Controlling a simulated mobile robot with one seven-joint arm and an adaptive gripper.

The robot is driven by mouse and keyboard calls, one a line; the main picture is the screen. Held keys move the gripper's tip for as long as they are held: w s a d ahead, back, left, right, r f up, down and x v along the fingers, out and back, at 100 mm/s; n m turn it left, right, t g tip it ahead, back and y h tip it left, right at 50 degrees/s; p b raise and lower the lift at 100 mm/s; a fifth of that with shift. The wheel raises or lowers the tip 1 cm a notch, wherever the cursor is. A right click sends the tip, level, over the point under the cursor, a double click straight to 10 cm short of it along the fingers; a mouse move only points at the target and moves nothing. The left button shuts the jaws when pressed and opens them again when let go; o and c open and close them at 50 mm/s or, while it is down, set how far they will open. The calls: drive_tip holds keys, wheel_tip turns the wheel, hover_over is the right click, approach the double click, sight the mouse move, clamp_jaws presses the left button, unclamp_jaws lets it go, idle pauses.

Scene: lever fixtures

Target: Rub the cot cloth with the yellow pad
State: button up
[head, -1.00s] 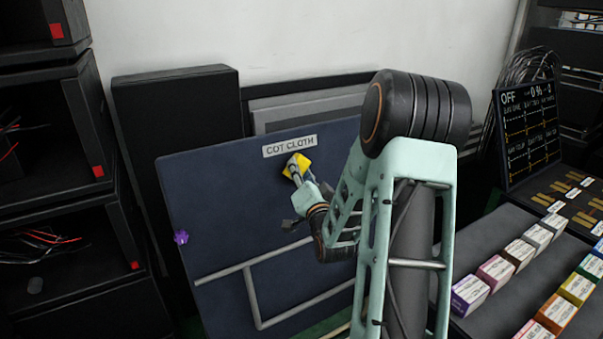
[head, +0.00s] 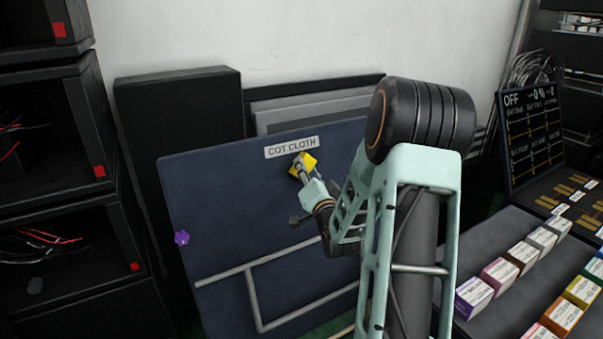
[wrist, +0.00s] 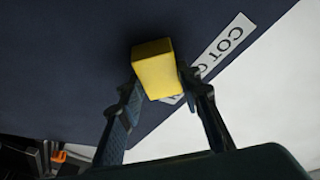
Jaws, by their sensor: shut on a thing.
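The cot cloth (head: 225,210) is a dark blue upright panel with a "COT CLOTH" label (head: 291,147) at its upper edge. It also fills the upper left of the wrist view (wrist: 60,60). My gripper (head: 304,170) is shut on the yellow pad (head: 309,161), just below the label. In the wrist view the pad (wrist: 154,68) sits between both fingertips and overlaps the lower end of the label. I cannot tell whether the pad touches the cloth.
A purple knob (head: 181,238) is at the cloth's left edge, and grey rails (head: 250,290) cross its lower part. Black shelves (head: 45,180) stand at the left. Small coloured boxes (head: 500,273) and a dark display board (head: 530,135) are at the right.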

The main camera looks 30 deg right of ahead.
drive_tip(key=shift+w+d+b, duration=0.1)
drive_tip(key=shift+d+b, duration=0.2)
drive_tip(key=shift+d, duration=0.7)
drive_tip(key=shift+a, duration=0.15)
drive_tip(key=shift+a+b, duration=0.8)
drive_tip(key=shift+a, duration=1.2)
drive_tip(key=s+r, duration=0.1)
drive_tip(key=s, duration=0.5)
drive_tip(key=shift+d+r, duration=0.15)
drive_tip(key=shift+d, duration=0.1)
drive_tip(key=shift+s, duration=0.15)
drive_tip(key=shift+s+r, duration=0.15)
drive_tip(key=shift+s, duration=0.55)
drive_tip(key=shift+s+r, duration=0.15)
drive_tip(key=shift+s, duration=0.5)
